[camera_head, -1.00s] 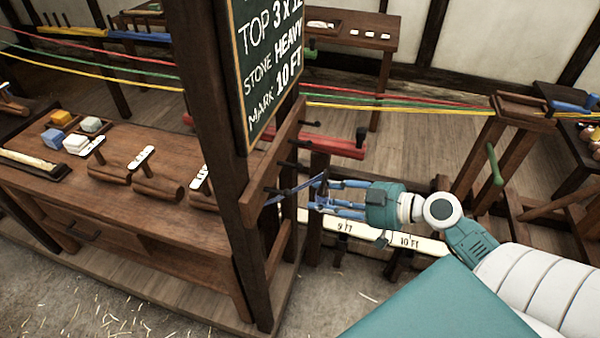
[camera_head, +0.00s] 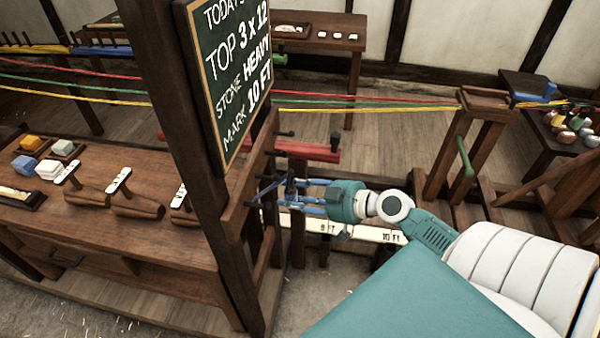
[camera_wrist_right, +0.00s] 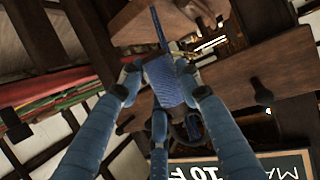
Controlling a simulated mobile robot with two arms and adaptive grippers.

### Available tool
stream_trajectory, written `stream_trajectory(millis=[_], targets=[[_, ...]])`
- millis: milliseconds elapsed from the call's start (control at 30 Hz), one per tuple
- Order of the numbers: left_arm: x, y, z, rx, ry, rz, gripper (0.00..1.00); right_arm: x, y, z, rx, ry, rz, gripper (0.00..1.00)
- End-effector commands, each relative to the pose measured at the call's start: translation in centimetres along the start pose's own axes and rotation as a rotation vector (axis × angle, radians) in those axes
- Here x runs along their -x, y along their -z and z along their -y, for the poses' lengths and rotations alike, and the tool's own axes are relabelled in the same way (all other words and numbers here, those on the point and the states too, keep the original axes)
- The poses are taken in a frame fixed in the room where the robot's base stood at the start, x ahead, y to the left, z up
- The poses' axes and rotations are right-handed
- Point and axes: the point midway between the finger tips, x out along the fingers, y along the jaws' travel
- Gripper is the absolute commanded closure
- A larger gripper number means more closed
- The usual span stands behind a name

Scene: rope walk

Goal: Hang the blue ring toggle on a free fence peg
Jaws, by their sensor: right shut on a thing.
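My right gripper (camera_head: 292,190) is beside the slanted wooden peg rail (camera_head: 238,203) under the chalkboard. In the right wrist view its fingers (camera_wrist_right: 158,82) are shut on the blue toggle (camera_wrist_right: 162,78), whose thin blue end points up in the picture. The toggle also shows in the head view as a thin blue bar (camera_head: 267,191) close to the rail. A dark fence peg (camera_head: 285,133) stands out bare higher on the rail; another peg (camera_wrist_right: 262,97) shows bare in the right wrist view. Whether the toggle touches a peg cannot be told. My left gripper is out of view.
The chalkboard (camera_head: 237,85) and its thick post (camera_head: 190,130) stand just left of the gripper. A red bar (camera_head: 310,151) lies behind it and a white marked beam (camera_head: 340,228) below. Coloured strands (camera_head: 380,107) run across behind. A workbench (camera_head: 90,225) fills the left.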

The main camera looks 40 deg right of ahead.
Motion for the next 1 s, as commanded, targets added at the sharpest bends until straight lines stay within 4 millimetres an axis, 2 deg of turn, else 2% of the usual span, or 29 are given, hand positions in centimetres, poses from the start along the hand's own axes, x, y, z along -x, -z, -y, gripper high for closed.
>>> stream_trajectory(millis=[400, 700, 1000], targets=[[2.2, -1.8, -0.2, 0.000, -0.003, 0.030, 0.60, -2.3, 1.0, 0.7, -0.002, -0.001, -0.002, 0.92], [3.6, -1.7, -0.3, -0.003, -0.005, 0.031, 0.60, -3.9, 1.5, 1.3, -0.002, -0.001, -0.002, 0.92], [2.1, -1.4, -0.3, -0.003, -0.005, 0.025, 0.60, -5.4, 0.7, 1.6, 0.002, -0.001, -0.001, 0.92]])
